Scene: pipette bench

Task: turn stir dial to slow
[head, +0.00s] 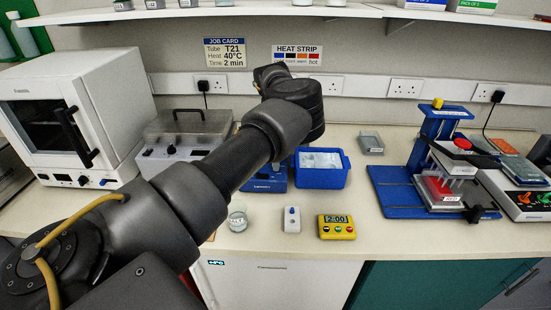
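A white device (497,189) stands at the right end of the bench, with a grey-green tray-like top. Its dark front panel (527,201) carries small dials with orange and green marks. The stir dial's label and pointer setting are too small to read, and I cannot tell which dial it is. My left arm crosses the picture from the lower left to the middle. Its dark far end (270,74) is raised in front of the wall, away from the panel. I cannot make out the fingers. My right gripper is not seen.
A blue press stand (392,192) with a red block stands just left of the device. A blue tub (321,178), yellow timer (336,227), small white switch box (291,219) and glass jar (237,220) are mid-bench. A white oven (112,122) is at left.

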